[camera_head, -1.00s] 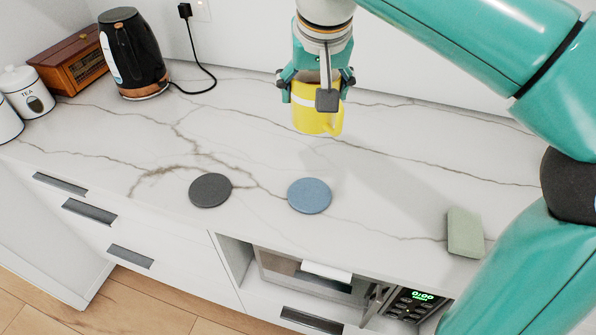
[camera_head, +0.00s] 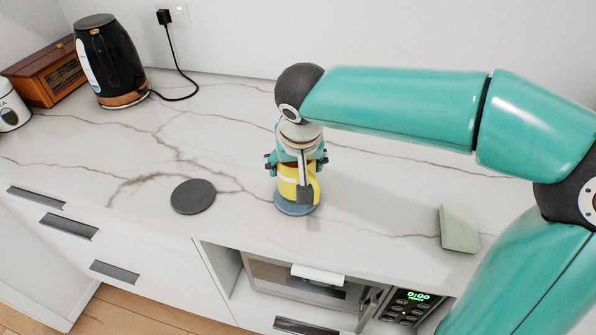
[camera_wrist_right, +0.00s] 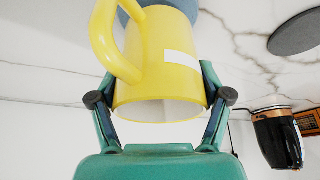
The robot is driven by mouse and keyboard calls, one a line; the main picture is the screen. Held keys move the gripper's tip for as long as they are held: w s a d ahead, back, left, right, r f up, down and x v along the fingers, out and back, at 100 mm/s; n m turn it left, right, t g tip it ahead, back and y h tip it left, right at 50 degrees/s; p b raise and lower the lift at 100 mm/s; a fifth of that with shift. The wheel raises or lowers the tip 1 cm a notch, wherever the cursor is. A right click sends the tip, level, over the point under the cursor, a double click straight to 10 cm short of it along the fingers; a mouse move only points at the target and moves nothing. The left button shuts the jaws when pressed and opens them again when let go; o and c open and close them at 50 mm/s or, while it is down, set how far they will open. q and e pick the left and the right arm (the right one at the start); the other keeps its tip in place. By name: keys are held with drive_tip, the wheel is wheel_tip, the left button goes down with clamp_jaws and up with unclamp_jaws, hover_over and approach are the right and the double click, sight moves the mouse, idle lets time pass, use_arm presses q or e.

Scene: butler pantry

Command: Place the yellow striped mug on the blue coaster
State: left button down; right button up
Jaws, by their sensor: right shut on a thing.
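The yellow mug (camera_head: 286,188) with a white stripe is upright between the fingers of my right gripper (camera_head: 297,178), which is shut on it. The blue coaster (camera_head: 290,210) lies on the counter directly under the mug, its front rim showing. In the right wrist view the mug (camera_wrist_right: 160,70) sits between both fingers, its handle to the upper left and its open rim toward the gripper. The blue coaster (camera_wrist_right: 206,22) shows behind the mug's base there. I cannot tell whether the base touches the coaster. My left gripper is not in view.
A dark round coaster (camera_head: 193,196) lies to the left. A green block (camera_head: 459,228) lies to the right. A black kettle (camera_head: 108,62), a wooden radio (camera_head: 48,78) and a white canister (camera_head: 12,108) stand at the back left. The marble counter around the mug is clear.

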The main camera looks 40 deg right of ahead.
drive_tip(key=shift+f, duration=1)
drive_tip(key=shift+f, duration=0.1)
drive_tip(key=o, duration=1.6)
drive_tip(key=p+v, duration=0.1)
drive_tip(key=v, duration=1.1)
